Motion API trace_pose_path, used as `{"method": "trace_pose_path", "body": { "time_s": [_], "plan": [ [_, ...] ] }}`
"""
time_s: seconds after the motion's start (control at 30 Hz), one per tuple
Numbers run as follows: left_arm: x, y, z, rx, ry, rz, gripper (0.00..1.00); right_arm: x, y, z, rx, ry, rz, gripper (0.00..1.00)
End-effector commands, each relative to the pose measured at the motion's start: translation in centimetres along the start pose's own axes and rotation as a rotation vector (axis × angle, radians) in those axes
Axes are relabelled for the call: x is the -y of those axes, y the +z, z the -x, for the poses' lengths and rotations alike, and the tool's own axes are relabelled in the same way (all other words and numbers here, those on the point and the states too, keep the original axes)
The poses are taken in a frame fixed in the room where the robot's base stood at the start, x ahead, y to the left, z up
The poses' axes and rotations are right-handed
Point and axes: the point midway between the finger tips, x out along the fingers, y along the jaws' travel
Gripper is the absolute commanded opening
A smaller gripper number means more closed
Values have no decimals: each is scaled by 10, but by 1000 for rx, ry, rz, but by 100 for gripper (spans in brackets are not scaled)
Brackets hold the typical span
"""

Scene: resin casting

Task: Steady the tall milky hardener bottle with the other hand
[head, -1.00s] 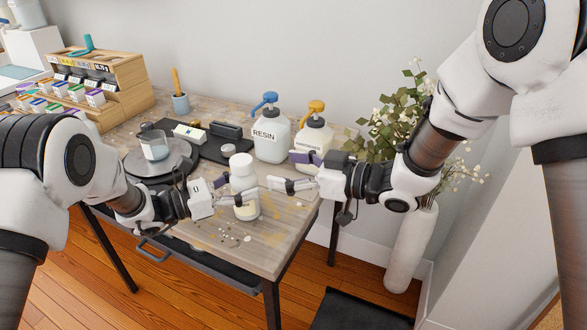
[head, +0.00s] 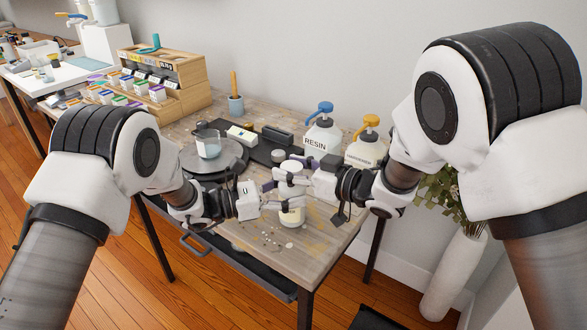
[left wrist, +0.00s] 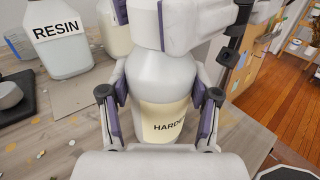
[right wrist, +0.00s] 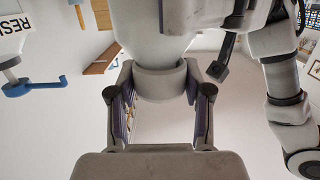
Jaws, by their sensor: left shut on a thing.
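The tall milky hardener bottle (head: 291,217) stands near the table's front edge, its cream label showing in the left wrist view (left wrist: 165,122). My left gripper (head: 283,205) is shut on the bottle's body, with one finger on each side in the left wrist view (left wrist: 158,100). My right gripper (head: 288,180) is above it at the bottle's top. In the right wrist view its fingers (right wrist: 161,100) stand on either side of the white cap (right wrist: 160,83). I cannot tell whether they press on it. The grippers hide part of the bottle in the head view.
A resin bottle (head: 321,136) with a blue pump and a yellow-pumped bottle (head: 362,152) stand behind. A glass beaker (head: 208,147) is on a dark round plate (head: 232,163). Small pale bits (head: 272,243) lie near the front edge. A flower vase (head: 455,272) is at right.

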Motion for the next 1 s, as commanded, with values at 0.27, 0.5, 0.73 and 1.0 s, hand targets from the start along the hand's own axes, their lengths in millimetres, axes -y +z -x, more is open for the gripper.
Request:
{"method": "trace_pose_path", "body": {
  "time_s": [0.27, 0.5, 0.73, 1.0],
  "plan": [
    [1, -3, 0, -6, -1, 3, 20, 0, 0, 0, 0, -1, 0, 3],
    [1, -3, 0, -6, -1, 3, 20, 0, -2, 0, 0, -1, 1, 2],
    [1, -3, 0, -6, -1, 4, 20, 0, -8, 1, 0, 0, 1, 2],
    [1, -3, 0, -6, -1, 4, 20, 0, -11, 2, 1, 0, 1, 2]
  ]
}}
